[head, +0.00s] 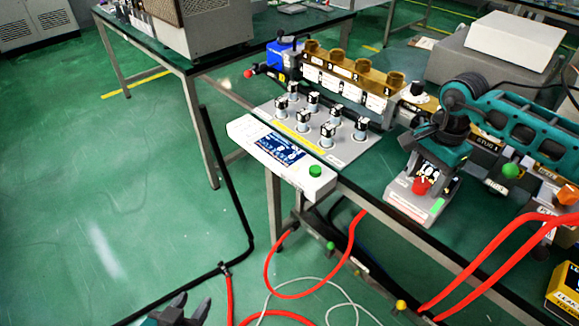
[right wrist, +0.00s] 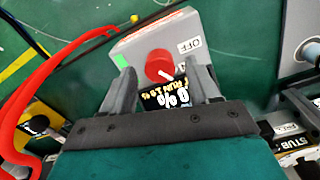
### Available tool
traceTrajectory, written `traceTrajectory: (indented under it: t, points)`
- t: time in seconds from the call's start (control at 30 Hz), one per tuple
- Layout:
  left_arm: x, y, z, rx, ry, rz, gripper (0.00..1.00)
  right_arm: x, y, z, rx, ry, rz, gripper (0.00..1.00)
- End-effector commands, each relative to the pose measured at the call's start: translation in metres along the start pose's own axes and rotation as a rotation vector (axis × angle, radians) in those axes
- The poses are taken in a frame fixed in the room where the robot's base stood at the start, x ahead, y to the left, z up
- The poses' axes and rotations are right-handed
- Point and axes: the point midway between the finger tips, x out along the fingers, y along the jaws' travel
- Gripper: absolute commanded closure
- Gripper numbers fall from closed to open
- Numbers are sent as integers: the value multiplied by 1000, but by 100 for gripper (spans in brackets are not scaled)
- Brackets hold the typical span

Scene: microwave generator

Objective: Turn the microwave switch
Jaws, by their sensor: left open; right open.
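The microwave switch is a red round knob (head: 421,186) with a white pointer mark, on a grey box (head: 408,207) at the table's front edge. In the right wrist view, the knob (right wrist: 157,66) appears between the fingertips of my right gripper (right wrist: 163,74). That gripper is open, with one finger on each side of the knob; I cannot tell whether they touch it. The pointer slants toward the lower right. An OFF label (right wrist: 190,45) is right of the knob. In the head view, my right gripper (head: 430,172) is just above the box. My left gripper (head: 188,310) is open and empty, low over the floor.
A white control panel with a screen (head: 280,147) and a green button (head: 315,171) sits left of the box. Several black-topped knobs (head: 328,134) stand behind it. Red hoses (head: 490,262) loop in front of the table. A green ball (head: 510,170) is on the right.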

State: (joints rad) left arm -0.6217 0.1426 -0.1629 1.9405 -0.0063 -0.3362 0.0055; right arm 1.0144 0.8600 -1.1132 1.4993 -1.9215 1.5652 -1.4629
Motion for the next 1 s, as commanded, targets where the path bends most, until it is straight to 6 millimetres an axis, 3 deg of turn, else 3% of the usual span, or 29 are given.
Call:
traceTrajectory:
  t: [0.03, 0.57, 1.0]
  points:
    - [0, 0, -1, 0, 0, 0, 57, -15, -2, -1, 1, 4, -8, 40]
    - [-3, 0, -2, 0, -2, 0, 57, -121, -1, -1, 5, 2, -7, 40]
    - [-5, 0, -2, -1, -6, 1, 57, -81, -24, 80, 49, -295, -88, 40]
